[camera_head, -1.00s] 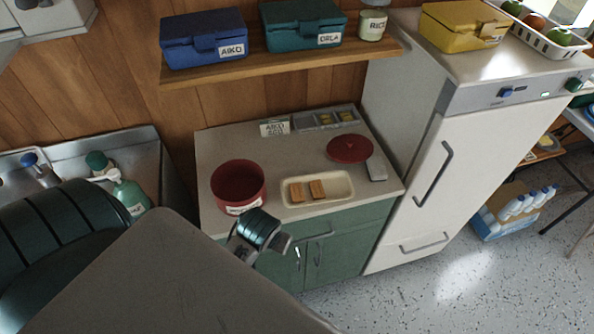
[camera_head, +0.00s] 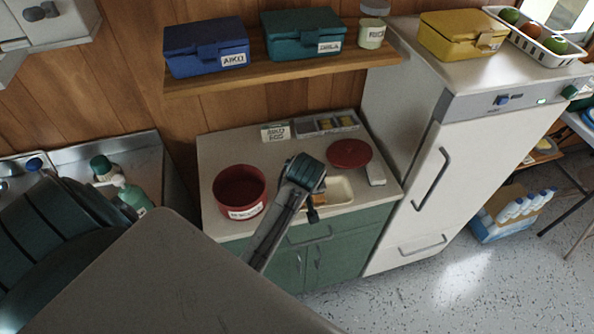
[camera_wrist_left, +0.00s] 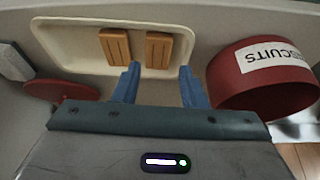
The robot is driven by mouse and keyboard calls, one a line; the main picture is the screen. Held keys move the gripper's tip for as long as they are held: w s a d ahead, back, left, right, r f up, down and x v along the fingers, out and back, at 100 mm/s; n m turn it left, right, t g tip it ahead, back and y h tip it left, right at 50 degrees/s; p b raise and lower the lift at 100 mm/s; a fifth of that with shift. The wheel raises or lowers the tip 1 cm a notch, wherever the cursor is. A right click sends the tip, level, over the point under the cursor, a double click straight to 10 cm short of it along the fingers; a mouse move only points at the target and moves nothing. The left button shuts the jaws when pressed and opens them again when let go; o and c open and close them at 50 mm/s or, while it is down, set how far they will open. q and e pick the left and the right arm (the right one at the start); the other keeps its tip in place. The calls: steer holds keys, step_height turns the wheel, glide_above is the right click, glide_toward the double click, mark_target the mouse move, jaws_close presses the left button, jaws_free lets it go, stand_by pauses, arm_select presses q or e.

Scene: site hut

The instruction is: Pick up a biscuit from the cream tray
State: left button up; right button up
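The cream tray (camera_head: 343,192) lies on the counter, partly hidden behind my left gripper (camera_head: 311,202) in the head view. In the left wrist view the cream tray (camera_wrist_left: 75,53) holds two rectangular brown biscuits side by side, the left biscuit (camera_wrist_left: 115,47) and the right biscuit (camera_wrist_left: 158,49). My left gripper (camera_wrist_left: 160,82) is open, its two blue fingers spread and empty. The fingers point at the tray's near side, with the right biscuit roughly in line with the gap between them. My right gripper is in neither view.
A red pot (camera_head: 239,190) labelled BISCUITS stands left of the tray, close to the right finger in the wrist view. A red lid (camera_head: 349,153) lies behind the tray. A divided grey container (camera_head: 326,124) stands at the back. A white fridge (camera_head: 428,170) bounds the right side.

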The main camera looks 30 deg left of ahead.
arm_select(q)
steer(key=p+x, duration=0.2)
steer(key=x, duration=0.3)
steer(key=shift+w+p, duration=0.2)
steer(key=shift+p, duration=0.15)
steer(key=shift+w+a+f, duration=0.1)
steer(key=shift+a+f, duration=0.05)
steer(key=shift+f, duration=0.2)
steer(key=c, duration=0.5)
steer(key=shift+c, duration=0.6)
steer(key=shift+r, duration=0.1)
